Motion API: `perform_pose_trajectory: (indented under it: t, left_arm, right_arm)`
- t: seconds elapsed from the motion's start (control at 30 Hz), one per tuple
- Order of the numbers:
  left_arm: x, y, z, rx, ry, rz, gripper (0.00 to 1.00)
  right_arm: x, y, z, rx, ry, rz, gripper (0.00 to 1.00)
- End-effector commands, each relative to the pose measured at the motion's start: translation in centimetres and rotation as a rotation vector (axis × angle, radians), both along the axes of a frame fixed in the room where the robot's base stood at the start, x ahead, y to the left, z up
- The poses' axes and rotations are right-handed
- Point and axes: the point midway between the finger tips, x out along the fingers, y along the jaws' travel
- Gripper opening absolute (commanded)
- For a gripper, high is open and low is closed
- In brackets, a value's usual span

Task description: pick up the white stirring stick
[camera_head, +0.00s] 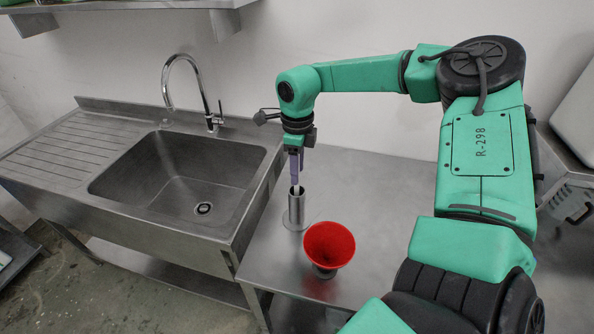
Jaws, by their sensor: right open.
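My right gripper (296,168) points down directly above a narrow metal cylinder (296,214) on the steel table. Its purple fingers are open, with the tips close to the cylinder's mouth. A small pale piece, seemingly the top of the white stirring stick (296,189), shows at the mouth between or just below the fingertips. The rest of the stick is hidden inside the cylinder. I cannot tell whether the fingers touch it. My left gripper is not in view.
A red funnel-shaped bowl (329,246) stands in front and to the right of the cylinder. A steel sink (185,185) with a curved tap (205,95) is on the left. The table (362,188) is bare to the right of the cylinder.

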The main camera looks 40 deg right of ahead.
Motion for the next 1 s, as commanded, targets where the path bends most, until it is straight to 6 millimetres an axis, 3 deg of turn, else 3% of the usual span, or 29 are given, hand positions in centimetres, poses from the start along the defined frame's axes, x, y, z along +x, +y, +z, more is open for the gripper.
perform_pose_trajectory:
  t: [0.1,0.2,0.23,0.67,0.87,1.0]
  left_arm:
    - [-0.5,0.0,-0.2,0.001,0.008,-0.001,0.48]
    - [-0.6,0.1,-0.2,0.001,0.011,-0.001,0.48]
    - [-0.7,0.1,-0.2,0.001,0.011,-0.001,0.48]
    - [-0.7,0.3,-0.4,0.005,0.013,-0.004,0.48]
    - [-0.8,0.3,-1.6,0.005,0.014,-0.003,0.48]
    - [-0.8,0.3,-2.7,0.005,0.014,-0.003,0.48]
  right_arm:
    - [0.0,0.0,0.0,-0.001,-0.001,0.0,0.44]
    - [0.0,0.0,0.0,-0.001,-0.001,0.0,0.05]
    - [0.0,0.0,0.0,-0.001,-0.001,0.0,0.0]
    - [0.1,0.0,0.4,-0.001,-0.003,0.0,0.0]
    - [0.2,0.0,3.2,-0.003,-0.007,0.001,0.0]
    - [0.2,0.0,6.5,-0.004,-0.006,0.0,0.0]
